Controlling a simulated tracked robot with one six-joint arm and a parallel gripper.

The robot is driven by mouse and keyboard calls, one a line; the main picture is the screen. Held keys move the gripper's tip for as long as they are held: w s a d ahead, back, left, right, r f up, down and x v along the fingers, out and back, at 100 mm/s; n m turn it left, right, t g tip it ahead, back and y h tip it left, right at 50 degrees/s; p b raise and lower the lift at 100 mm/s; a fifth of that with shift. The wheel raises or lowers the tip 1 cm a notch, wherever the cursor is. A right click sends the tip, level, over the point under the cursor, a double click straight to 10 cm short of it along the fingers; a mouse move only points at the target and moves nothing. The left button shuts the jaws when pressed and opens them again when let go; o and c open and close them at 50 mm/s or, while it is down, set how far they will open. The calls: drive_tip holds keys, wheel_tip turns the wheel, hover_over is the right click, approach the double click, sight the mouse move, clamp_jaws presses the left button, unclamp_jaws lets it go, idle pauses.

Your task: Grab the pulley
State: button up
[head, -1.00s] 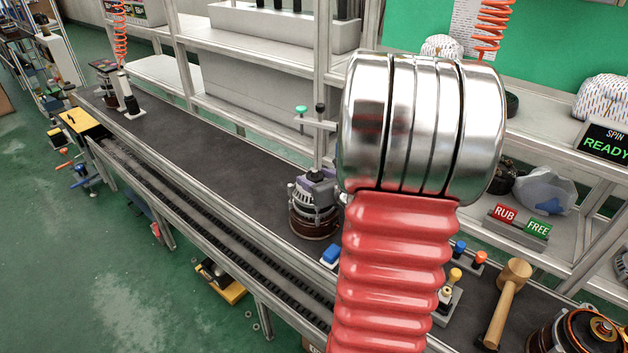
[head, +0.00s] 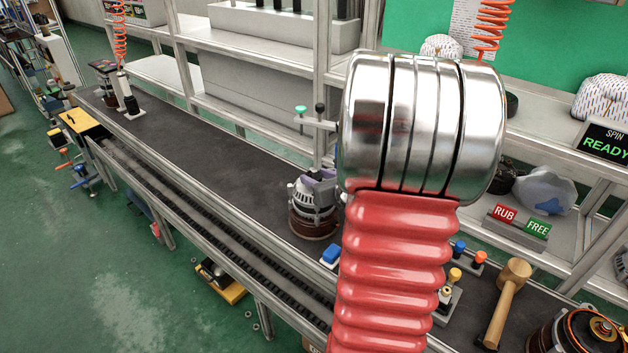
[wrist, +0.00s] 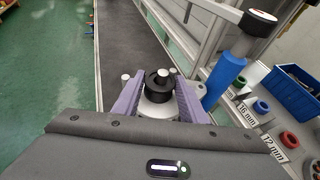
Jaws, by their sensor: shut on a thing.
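The pulley (wrist: 159,84) is a black grooved wheel with a pale shaft end at its centre, in the middle of the wrist view. It sits on top of the silver alternator (wrist: 158,108). My gripper (wrist: 160,88) has its purple fingers on either side of the pulley and is shut on it. In the head view the alternator (head: 314,218) stands upright on the dark bench, with my gripper (head: 318,186) at its top. The pulley is hidden there behind my gripper.
A blue-handled upright tool (wrist: 223,80) stands close right of my gripper in the wrist view. A blue bin (wrist: 296,88) lies further right. A mallet (head: 506,300) lies on the bench's near right.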

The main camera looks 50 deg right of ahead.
drive_tip(key=shift+w+a, duration=0.15)
drive_tip(key=shift+a, duration=0.2)
drive_tip(key=shift+c, duration=1)
drive_tip(key=shift+r, duration=0.3)
clamp_jaws()
wheel_tip(320, 180, up, 8)
drive_tip(key=shift+r, duration=0.1)
drive_tip(key=shift+d+r, duration=0.15)
drive_tip(key=shift+r, duration=0.5)
